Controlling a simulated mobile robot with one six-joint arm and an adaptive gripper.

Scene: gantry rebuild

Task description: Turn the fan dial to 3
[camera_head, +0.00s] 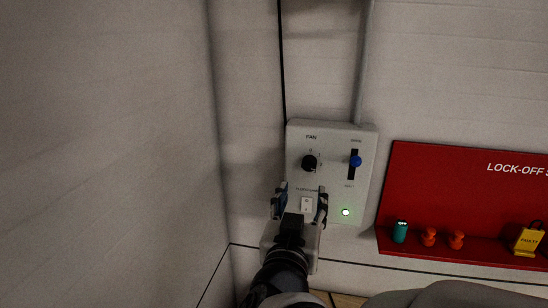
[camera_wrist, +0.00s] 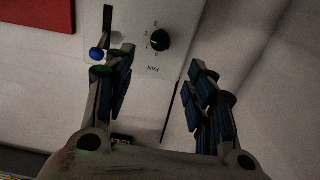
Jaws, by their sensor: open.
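The fan dial (camera_head: 309,163) is a round black knob under the "FAN" label on a pale control panel (camera_head: 333,193). In the wrist view the dial (camera_wrist: 160,41) appears upside down, with small marks around it. Its pointer setting is too small to read for sure. My gripper (camera_head: 300,194) is open and empty, just below the dial in the head view. In the wrist view my gripper (camera_wrist: 160,66) has its fingers apart, with the dial beyond the gap between their tips. No contact with the dial is visible.
A blue-knobbed slider (camera_head: 355,161) is right of the dial. A red lock-off board (camera_head: 455,195) hangs at right. A wall corner is at left.

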